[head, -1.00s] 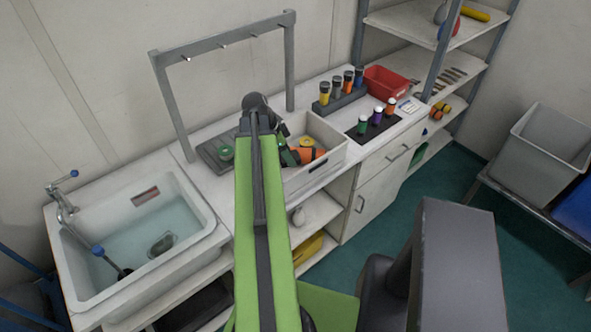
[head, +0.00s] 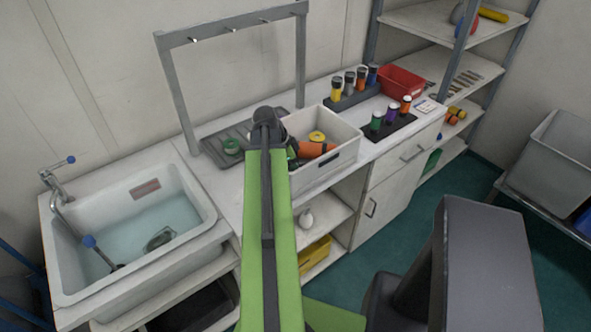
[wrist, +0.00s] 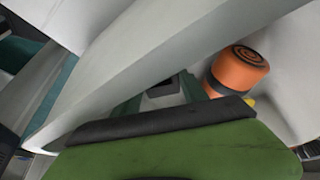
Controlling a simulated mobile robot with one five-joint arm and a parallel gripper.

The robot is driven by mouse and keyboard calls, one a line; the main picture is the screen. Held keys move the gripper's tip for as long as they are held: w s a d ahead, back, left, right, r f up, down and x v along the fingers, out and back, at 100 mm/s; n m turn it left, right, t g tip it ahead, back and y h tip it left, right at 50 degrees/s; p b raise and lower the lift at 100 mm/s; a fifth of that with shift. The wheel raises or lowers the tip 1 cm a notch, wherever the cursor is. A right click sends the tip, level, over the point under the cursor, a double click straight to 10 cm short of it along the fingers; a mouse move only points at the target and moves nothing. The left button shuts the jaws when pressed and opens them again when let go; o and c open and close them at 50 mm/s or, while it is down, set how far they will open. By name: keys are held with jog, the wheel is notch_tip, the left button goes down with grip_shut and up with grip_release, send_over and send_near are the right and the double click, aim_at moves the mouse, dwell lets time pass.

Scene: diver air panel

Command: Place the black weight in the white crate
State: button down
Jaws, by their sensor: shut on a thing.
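The white crate (head: 330,162) stands on the counter behind my arm, and its pale wall (wrist: 150,65) cuts across the wrist view. It holds an orange cylinder (head: 315,150), also seen in the wrist view (wrist: 238,70), and a yellow ring-shaped thing (head: 317,136). My gripper (wrist: 166,92) is shut on a small dark block, seemingly the black weight (wrist: 162,87), close to the crate wall. In the head view my arm hides most of the gripper and the held block. I cannot tell whether the block touches the crate.
A sink (head: 75,272) with water and a dark item is at left. A grey mat (head: 213,150) bears a green roll. Bottle racks, a red bin (head: 402,82) and a metal frame (head: 165,75) stand nearby on the counter.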

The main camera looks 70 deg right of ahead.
jog(key=shift+f, duration=0.1)
jog(key=shift+f, duration=0.15)
jog(key=c, duration=0.6)
grip_release()
